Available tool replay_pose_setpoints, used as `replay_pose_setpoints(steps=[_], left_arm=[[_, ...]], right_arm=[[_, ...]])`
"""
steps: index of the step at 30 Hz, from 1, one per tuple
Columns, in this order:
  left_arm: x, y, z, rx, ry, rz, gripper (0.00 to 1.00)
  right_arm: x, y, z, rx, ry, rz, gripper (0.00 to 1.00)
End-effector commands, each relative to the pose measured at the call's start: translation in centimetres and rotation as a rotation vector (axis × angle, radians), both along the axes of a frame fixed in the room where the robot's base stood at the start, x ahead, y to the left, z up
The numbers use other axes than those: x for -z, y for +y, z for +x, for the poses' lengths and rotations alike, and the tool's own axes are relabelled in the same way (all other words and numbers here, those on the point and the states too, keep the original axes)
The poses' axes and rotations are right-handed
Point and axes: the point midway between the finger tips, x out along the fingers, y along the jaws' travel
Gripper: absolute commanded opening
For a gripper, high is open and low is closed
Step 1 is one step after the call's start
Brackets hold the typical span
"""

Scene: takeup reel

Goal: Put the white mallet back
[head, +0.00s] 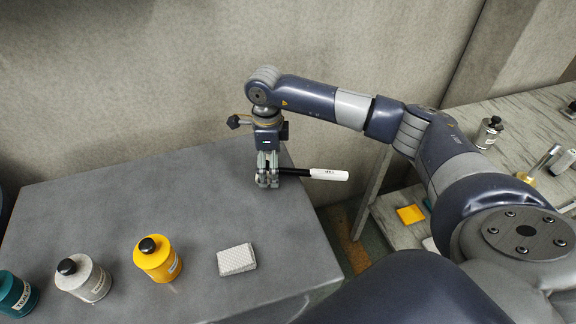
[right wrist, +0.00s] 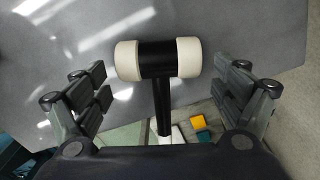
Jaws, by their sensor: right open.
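The white mallet shows in the right wrist view with two white faces on a black head (right wrist: 157,59) and a black handle running down the picture. In the head view its handle (head: 328,174), black with a white labelled end, sticks out to the right past the grey table's edge. My right gripper (head: 267,180) is over the table's far right corner at the mallet's head, which it mostly hides there. In the right wrist view my right gripper (right wrist: 161,75) is open, with fingers apart on both sides of the mallet, a gap on each side. My left gripper is not in view.
On the grey table (head: 130,205) stand a yellow bottle (head: 158,262), a grey bottle (head: 88,284) and a teal bottle (head: 14,296). A pale textured block (head: 237,260) lies nearby. A second bench (head: 470,115) at right holds a small bottle (head: 488,132) and other items.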

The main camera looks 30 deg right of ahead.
Motion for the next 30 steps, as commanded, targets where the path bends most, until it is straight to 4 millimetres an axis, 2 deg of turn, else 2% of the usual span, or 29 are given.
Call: replay_pose_setpoints(steps=[3,10,11,18,20,21,30], left_arm=[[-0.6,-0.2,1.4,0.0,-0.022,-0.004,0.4],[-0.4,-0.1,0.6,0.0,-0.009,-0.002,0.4],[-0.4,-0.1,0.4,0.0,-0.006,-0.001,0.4],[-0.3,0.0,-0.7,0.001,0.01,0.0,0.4],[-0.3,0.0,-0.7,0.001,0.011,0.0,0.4],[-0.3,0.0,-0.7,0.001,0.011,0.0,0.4],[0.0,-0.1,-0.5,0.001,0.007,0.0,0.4]], right_arm=[[0.9,0.0,0.0,0.0,0.001,0.0,0.9],[1.2,0.0,0.0,-0.001,-0.001,0.0,0.9],[1.2,0.0,0.0,-0.001,-0.001,0.0,0.85],[1.2,0.0,0.0,-0.001,0.0,0.0,0.31],[1.1,0.0,0.0,0.0,-0.001,0.0,0.3],[1.1,0.0,0.0,0.0,-0.001,0.0,0.25],[0.8,0.0,0.1,0.0,-0.002,0.001,0.24]])
